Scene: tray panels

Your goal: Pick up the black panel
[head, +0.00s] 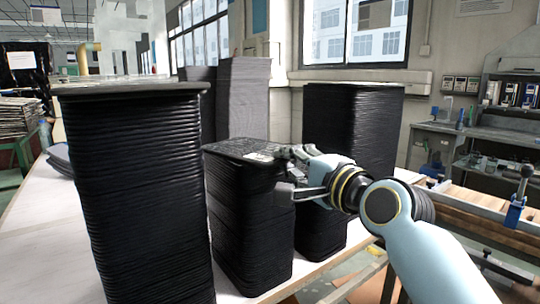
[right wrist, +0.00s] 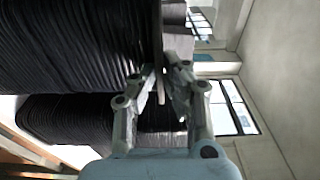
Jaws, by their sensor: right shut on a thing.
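Black panels stand in tall stacks on the white table. The black panel (head: 238,149) on top of the shorter middle stack (head: 240,215) lies flat, with small pale marks on its top. My right gripper (head: 283,171) reaches in from the right and is at the right edge of that stack's top. In the right wrist view its fingers (right wrist: 163,84) are closed on a thin panel edge. The fingers hide part of the edge, and I cannot tell if the panel is lifted off the stack. My left gripper is not in view.
A taller black stack (head: 135,190) stands close on the left. Another black stack (head: 352,130) stands behind my right gripper, and a grey stack (head: 242,97) stands at the back. The white table (head: 40,240) is bare at the front left. A workbench (head: 470,135) stands at the far right.

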